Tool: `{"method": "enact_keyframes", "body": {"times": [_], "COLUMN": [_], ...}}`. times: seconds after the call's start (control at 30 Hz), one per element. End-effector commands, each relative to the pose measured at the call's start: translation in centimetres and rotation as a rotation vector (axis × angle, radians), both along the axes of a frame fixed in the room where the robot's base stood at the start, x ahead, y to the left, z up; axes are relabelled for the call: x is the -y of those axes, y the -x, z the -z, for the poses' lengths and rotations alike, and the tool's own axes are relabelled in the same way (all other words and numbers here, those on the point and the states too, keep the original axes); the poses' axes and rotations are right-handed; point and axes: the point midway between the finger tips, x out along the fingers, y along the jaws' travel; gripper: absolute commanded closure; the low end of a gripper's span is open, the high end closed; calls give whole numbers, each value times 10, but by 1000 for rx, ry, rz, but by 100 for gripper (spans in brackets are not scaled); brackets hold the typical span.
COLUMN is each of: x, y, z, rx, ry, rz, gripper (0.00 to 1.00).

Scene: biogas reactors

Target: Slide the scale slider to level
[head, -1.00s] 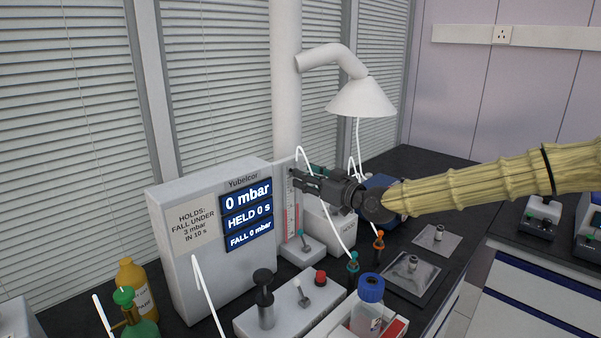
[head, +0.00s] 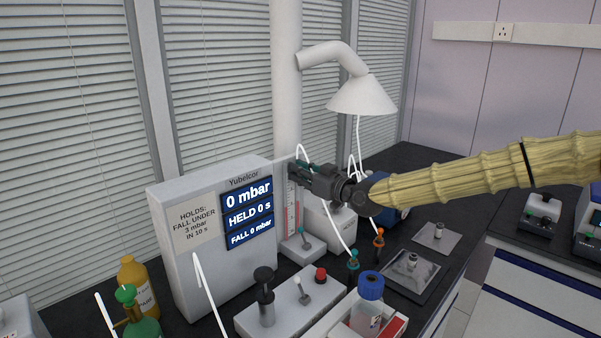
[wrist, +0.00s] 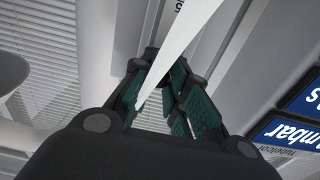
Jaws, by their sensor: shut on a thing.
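The upright scale (head: 292,215) is a pale strip with red markings, to the right of the Yubelcor display box. My gripper (head: 294,170) is at the scale's upper end, with its fingers pointing left. It is shut on the scale slider, which the fingers hide almost wholly in the head view. In the wrist view my gripper (wrist: 168,98) shows its dark fingers with green pads close together. A white strip crosses in front of them there, and the slider cannot be made out.
The display box (head: 210,230) reads 0 mbar, HELD 0 s and FALL 0 mbar. White tubes loop close to my gripper. A small teal-levered block (head: 303,248) stands at the scale's foot. A blue-capped bottle (head: 369,305) and a panel with a red knob (head: 320,274) stand in front.

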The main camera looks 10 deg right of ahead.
Motion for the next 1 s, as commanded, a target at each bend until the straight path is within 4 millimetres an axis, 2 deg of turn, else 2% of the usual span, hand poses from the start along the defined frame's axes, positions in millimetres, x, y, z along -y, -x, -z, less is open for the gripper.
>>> {"method": "enact_keyframes", "body": {"times": [0.63,0.67,0.8,1.0], "x": [1,1,1,0], "y": [-1,-1,-1,-1], "z": [-4,-4,-4,-4], "rx": [1,1,1,1], "ry": [-1,-1,-1,-1], "rz": [2,2,2,0], "gripper": [100,83,60,60]}}
